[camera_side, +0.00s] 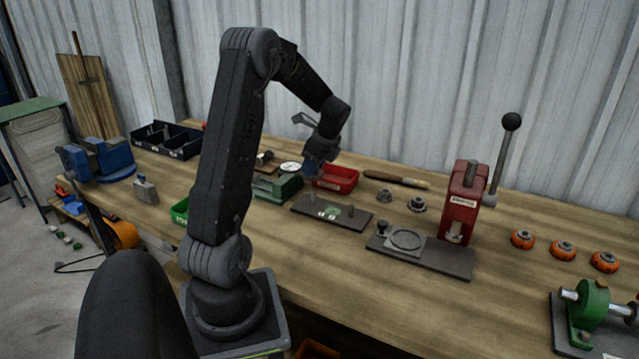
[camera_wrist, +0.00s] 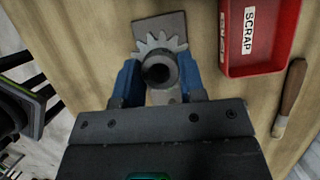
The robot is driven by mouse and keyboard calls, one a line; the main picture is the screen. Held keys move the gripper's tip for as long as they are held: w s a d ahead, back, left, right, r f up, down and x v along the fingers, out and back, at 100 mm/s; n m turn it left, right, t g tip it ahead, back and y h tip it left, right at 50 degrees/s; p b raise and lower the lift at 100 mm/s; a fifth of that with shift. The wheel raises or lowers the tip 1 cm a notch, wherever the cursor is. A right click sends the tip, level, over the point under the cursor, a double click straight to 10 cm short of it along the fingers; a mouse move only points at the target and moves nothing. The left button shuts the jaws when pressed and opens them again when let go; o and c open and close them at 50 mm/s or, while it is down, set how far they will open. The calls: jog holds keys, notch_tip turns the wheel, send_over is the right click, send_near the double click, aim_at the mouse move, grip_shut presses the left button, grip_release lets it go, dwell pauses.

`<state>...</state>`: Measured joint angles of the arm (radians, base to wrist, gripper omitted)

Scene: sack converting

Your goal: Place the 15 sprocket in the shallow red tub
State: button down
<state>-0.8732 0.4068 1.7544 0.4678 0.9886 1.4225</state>
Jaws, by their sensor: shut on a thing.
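My gripper (camera_wrist: 158,82) has blue fingers, shut on the hub of a grey toothed sprocket (camera_wrist: 152,44). No number is readable on it. The red tub (camera_wrist: 271,66), with a white SCRAP label, lies right of the held sprocket in the wrist view, apart from it. In the side view my gripper (camera_side: 315,165) is by the left end of the red tub (camera_side: 345,184), and the held sprocket cannot be made out. The part of the tub's inside that shows in the wrist view looks empty.
Two grey sprockets (camera_side: 416,204) lie on the bench right of the tub. A wooden-handled tool (camera_side: 410,182) lies behind them. A dark plate with pegs (camera_side: 303,213) lies in front of the tub. A red lever press (camera_side: 461,200) stands at right.

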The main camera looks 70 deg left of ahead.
jog(key=a+r+m+t, duration=0.1)
jog(key=a+m, duration=0.3)
jog(key=a, duration=0.7)
send_near(337, 175)
jog(key=shift+y, duration=0.4)
jog(key=s, duration=0.1)
jog(key=s+d+f, duration=0.1)
jog(key=s, duration=0.1)
jog(key=s+d, duration=0.1)
jog(key=shift+s+f, duration=0.3)
jog(key=shift+w+f, duration=0.35)
jog(key=shift+w, duration=0.15)
jog(key=shift+f, duration=1.95)
jog(key=shift+f, duration=0.1)
jog(key=c, duration=1)
grip_release()
jog(key=shift+f, duration=0.1)
